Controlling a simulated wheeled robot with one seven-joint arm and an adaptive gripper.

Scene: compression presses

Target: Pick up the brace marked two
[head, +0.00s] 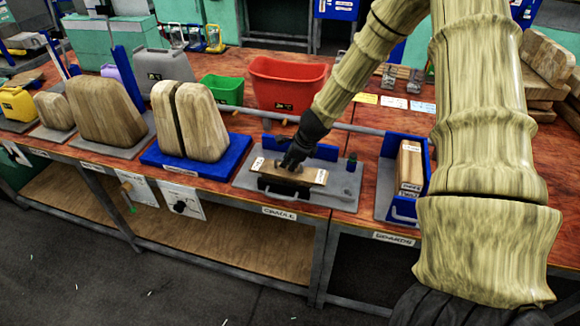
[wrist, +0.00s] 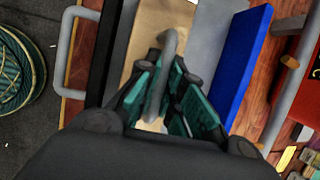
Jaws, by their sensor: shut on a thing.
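A wooden board (head: 313,177) with small white labels at its ends lies in the grey cradle (head: 345,188) on the bench. The labels are too small to read, so I cannot tell whether it is the brace marked two. My gripper (head: 292,163) is at the board's top, pointing down. In the wrist view my gripper (wrist: 160,100) has its teal-padded fingers closed around a grey curved handle (wrist: 170,45) above the board (wrist: 128,40). The board looks level and still within the cradle; I see no clear gap below it.
A blue base (head: 160,162) with two tall wooden blocks stands left. Red (head: 285,85) and green (head: 222,90) bins stand behind. A grey rail runs behind the cradle.

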